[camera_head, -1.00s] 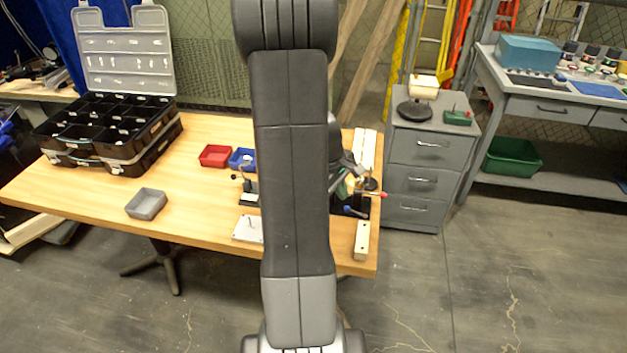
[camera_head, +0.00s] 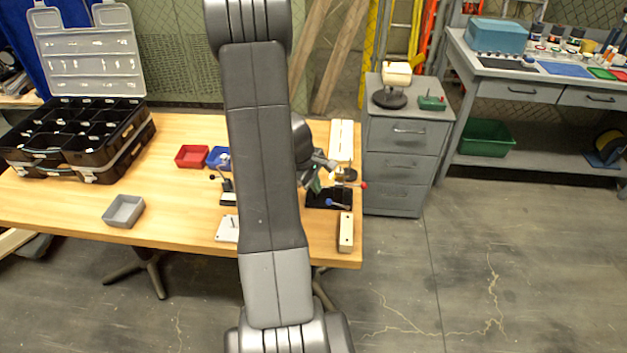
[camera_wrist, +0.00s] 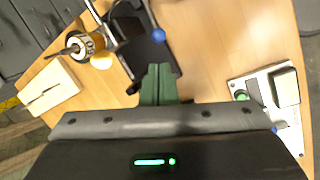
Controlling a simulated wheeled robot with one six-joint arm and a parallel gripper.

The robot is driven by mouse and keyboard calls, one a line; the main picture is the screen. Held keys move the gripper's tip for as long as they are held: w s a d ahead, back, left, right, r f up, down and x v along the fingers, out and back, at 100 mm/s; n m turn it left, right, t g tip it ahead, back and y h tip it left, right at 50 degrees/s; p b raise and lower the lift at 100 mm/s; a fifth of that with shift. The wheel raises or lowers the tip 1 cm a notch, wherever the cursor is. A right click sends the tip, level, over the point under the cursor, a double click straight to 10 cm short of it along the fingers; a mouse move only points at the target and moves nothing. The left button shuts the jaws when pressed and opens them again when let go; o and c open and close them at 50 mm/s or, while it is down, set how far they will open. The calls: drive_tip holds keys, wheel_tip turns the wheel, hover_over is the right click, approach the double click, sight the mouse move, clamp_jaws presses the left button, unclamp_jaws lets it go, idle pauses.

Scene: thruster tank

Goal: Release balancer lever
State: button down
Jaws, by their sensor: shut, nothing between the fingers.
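A small device with a black base (camera_head: 338,196) stands near the table's right end. It has a red knob (camera_head: 364,185) and a blue knob (camera_head: 330,203). In the wrist view its dark frame and base (camera_wrist: 150,60) show, with a blue ball (camera_wrist: 158,35) on a rod and a yellow-orange cylinder (camera_wrist: 88,45) at the left. I cannot tell which part is the balancer lever. My gripper (camera_wrist: 159,72) has its green fingers together and empty, beside the dark base and below the blue ball in the picture. In the head view my arm partly hides this area.
A pale block (camera_head: 346,232) lies at the table's front right, and a white plate (camera_head: 228,229) left of my arm. Red (camera_head: 192,156) and grey (camera_head: 124,211) bins and a black organizer case (camera_head: 75,140) fill the left. A grey drawer cabinet (camera_head: 400,190) stands right.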

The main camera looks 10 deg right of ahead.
drive_tip(key=x, duration=0.5)
drive_tip(key=shift+d+f, duration=0.1)
drive_tip(key=shift+f, duration=0.2)
